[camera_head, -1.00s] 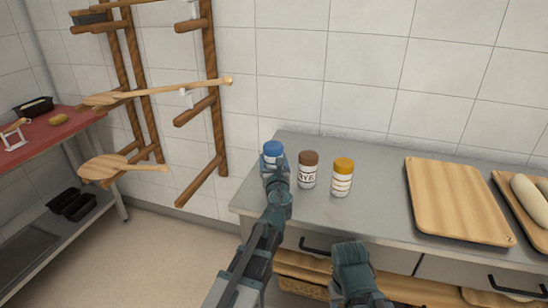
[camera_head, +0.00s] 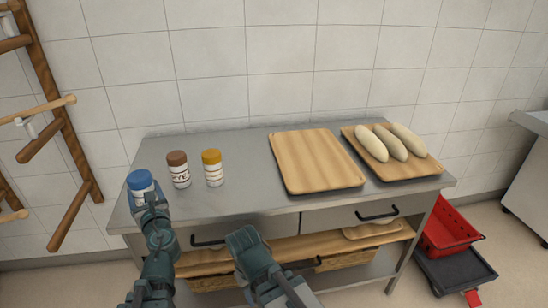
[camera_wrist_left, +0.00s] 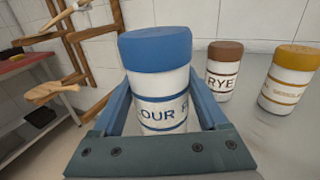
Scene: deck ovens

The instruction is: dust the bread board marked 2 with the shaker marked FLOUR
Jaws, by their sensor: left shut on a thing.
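My left gripper (camera_head: 150,200) is shut on the blue-capped white shaker (camera_head: 141,184), over the left end of the counter. In the left wrist view this shaker (camera_wrist_left: 157,80) stands upright between the fingers, its label partly reading "OUR". I cannot tell whether its base touches the counter. The bread board (camera_head: 318,160) lies bare on the counter, right of the shakers; its small corner mark is hard to read now. My right gripper (camera_head: 245,240) is in front of the counter's front edge, apart from the shakers and boards; its fingertips are not clear.
The brown-capped RYE shaker (camera_head: 179,172) and a yellow-capped shaker (camera_head: 213,170) stand just right of the held one. Another board (camera_head: 422,170) carries three pale loaves (camera_head: 390,143). Counter (camera_head: 250,190) in front of the shakers is clear. Red crate (camera_head: 447,230) stands right.

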